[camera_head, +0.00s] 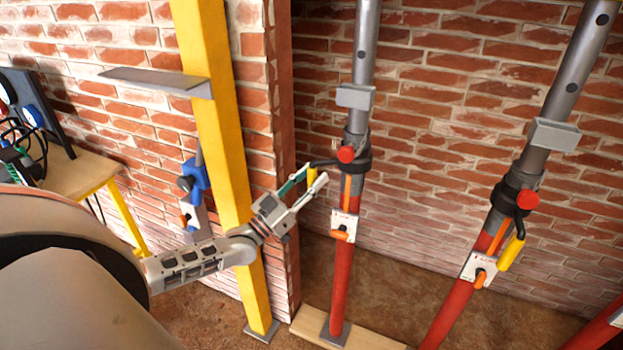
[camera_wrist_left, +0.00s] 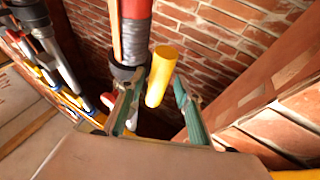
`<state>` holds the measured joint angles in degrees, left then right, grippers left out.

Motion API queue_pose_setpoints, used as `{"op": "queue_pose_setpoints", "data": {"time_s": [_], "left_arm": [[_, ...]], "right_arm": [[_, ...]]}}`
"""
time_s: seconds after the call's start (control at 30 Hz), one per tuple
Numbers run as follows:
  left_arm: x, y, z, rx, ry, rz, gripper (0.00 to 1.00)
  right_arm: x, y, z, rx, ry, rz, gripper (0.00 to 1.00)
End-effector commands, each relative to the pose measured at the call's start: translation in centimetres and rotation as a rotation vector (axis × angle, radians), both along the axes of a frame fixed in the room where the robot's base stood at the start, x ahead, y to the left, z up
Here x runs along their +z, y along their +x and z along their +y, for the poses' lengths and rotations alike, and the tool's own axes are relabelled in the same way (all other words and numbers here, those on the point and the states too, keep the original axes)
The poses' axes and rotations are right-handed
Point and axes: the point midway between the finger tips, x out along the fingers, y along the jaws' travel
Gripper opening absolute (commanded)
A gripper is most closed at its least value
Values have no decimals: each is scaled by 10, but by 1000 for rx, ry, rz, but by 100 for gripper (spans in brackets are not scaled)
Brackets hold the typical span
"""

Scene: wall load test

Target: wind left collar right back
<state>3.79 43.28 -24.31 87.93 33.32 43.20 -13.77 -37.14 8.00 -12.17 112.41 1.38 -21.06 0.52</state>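The left prop (camera_head: 364,50) has a grey upper tube and a red lower tube. Its black collar (camera_head: 361,158) carries a red knob (camera_head: 346,154) and a black arm with a yellow handle (camera_head: 311,176) pointing left. My left gripper (camera_head: 312,177) is at this handle, left of the collar. In the left wrist view the yellow handle (camera_wrist_left: 161,75) stands between the two spread teal fingers of the gripper (camera_wrist_left: 158,82), with gaps visible on both sides. The black collar (camera_wrist_left: 124,74) is just left of them. My right gripper is not in view.
A second prop stands right, with its own black collar (camera_head: 515,192) and yellow handle (camera_head: 511,253). A yellow post (camera_head: 215,120) with a grey shelf plate (camera_head: 155,80) stands beside my left arm. Brick walls are behind. A wooden table (camera_head: 75,175) is at far left.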

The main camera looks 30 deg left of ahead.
Motion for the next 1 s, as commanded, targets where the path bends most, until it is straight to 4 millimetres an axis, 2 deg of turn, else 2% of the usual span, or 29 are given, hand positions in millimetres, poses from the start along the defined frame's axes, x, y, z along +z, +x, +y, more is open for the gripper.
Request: {"op": "queue_pose_setpoints", "data": {"time_s": [0.2,0.33,0.8,1.0], "left_arm": [[-2,-2,-1,-1,0,2,34],[-6,-11,2,-1,0,3,34],[-39,-88,23,0,0,4,34],[-45,-104,28,0,0,1,34]], "right_arm": [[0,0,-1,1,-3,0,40],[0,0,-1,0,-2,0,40],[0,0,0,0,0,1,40],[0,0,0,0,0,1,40]]}}
